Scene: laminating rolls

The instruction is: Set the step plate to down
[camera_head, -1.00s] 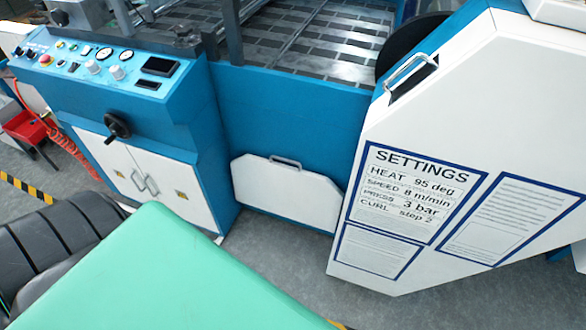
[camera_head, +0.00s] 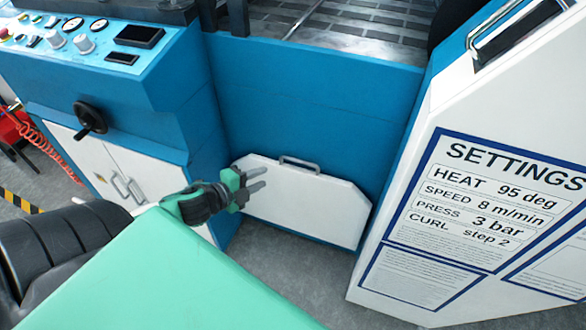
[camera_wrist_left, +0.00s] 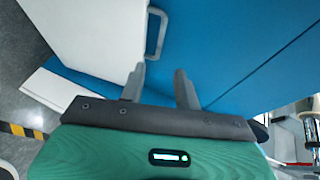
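The step plate (camera_head: 308,204) is a white panel with cut upper corners. It stands upright against the blue machine front, low near the floor, with a grey bar handle (camera_head: 300,163) on its top edge. My left gripper (camera_head: 260,179) is in front of the plate's left part, left of and a little below the handle in the head view. Its two fingers are apart and nothing is between them. In the left wrist view the fingers (camera_wrist_left: 158,86) point toward the handle (camera_wrist_left: 157,32), which lies beyond their tips; the plate (camera_wrist_left: 85,32) is at the left. My right gripper is not in view.
A white cover with a SETTINGS notice (camera_head: 482,210) stands to the right. A control cabinet (camera_head: 110,110) with a black crank knob (camera_head: 90,119) stands to the left. Grey floor (camera_head: 270,255) is clear in front of the plate.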

